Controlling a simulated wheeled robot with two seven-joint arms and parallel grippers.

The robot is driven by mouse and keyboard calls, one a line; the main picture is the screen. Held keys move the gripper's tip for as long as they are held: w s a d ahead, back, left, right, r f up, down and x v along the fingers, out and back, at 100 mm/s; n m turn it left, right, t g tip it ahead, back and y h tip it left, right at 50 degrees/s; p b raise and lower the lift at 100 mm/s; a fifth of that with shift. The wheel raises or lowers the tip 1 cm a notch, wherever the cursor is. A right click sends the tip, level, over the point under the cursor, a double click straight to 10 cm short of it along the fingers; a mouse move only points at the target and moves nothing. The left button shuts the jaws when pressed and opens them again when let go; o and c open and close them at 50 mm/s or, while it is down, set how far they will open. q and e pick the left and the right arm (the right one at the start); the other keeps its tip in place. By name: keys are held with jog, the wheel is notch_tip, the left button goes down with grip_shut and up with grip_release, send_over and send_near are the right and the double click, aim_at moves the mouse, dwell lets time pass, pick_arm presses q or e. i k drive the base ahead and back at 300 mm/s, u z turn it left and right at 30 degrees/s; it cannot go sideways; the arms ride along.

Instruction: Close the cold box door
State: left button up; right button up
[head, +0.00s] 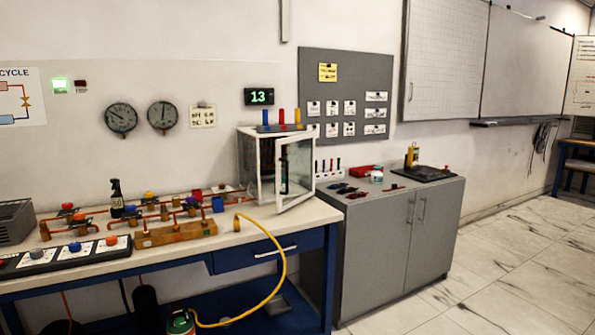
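The cold box (252,157) is a white-framed cabinet at the right end of the workbench in the head view. Its glass door (296,170) stands open, swung out toward the front of the bench. Through the opening the inside looks dark, and its contents cannot be made out. Neither of my grippers shows in the head view.
The workbench (290,228) carries copper pipes with coloured valves, a dark bottle (116,198) and a switch strip (70,255). A yellow hose (284,262) loops off its front edge. A grey cabinet (400,240) stands to the right. The marble floor (500,285) at right is clear.

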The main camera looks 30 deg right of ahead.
aim_at(280, 207)
jog(key=z, duration=0.4)
jog(key=k, duration=0.5)
jog(key=z, duration=1.1)
jog(key=i, duration=0.8)
jog(key=u, duration=0.45)
jog(key=i, duration=1.05)
jog(key=u, duration=0.9)
